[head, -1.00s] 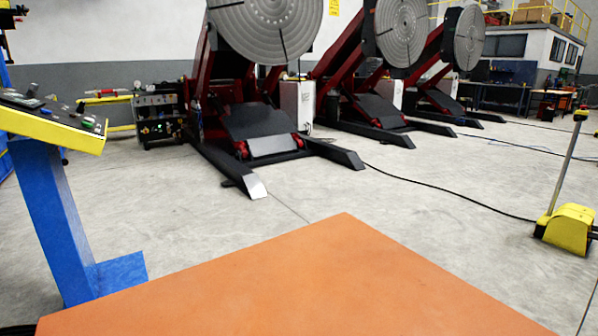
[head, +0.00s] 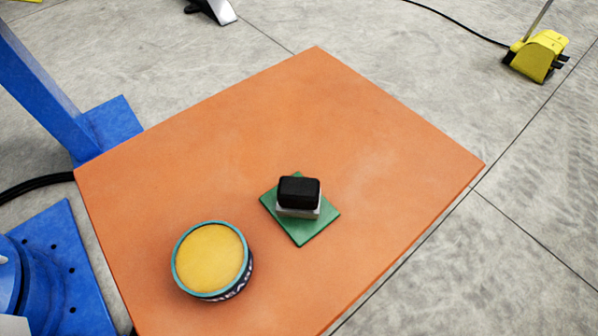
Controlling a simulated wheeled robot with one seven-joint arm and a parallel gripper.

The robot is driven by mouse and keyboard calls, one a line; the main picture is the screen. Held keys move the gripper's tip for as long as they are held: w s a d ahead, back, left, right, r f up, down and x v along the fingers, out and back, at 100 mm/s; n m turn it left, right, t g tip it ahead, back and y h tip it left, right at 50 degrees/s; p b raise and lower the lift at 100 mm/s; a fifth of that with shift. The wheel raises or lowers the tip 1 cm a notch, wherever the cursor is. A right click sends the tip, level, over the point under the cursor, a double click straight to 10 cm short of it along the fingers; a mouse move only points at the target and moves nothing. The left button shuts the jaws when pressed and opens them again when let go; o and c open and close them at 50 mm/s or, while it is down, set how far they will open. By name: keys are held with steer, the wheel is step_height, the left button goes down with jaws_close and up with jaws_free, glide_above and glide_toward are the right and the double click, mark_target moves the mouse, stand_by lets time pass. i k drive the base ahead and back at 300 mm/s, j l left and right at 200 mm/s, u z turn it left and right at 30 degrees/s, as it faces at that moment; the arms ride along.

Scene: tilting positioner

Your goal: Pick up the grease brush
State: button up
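A small block with a black rounded top (head: 299,191) and a pale lower part stands on a green square pad (head: 312,235) near the middle of the orange tabletop. It looks like the grease brush, though its bristles cannot be made out. A round tin (head: 243,284) with a teal rim and a yellow filling, perhaps grease, stands to its lower left, apart from the pad. My gripper is not in the head view.
The orange tabletop (head: 390,150) is bare towards its far and right sides. A blue post (head: 45,85) and blue floor plates (head: 65,270) stand close along its left side. A yellow floor unit (head: 536,57) stands on the concrete at the upper right.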

mark_target(297, 197)
steer(key=k+l, duration=0.15)
steer(key=k, duration=0.45)
steer(key=k+l, duration=0.15)
steer(key=k, duration=0.45)
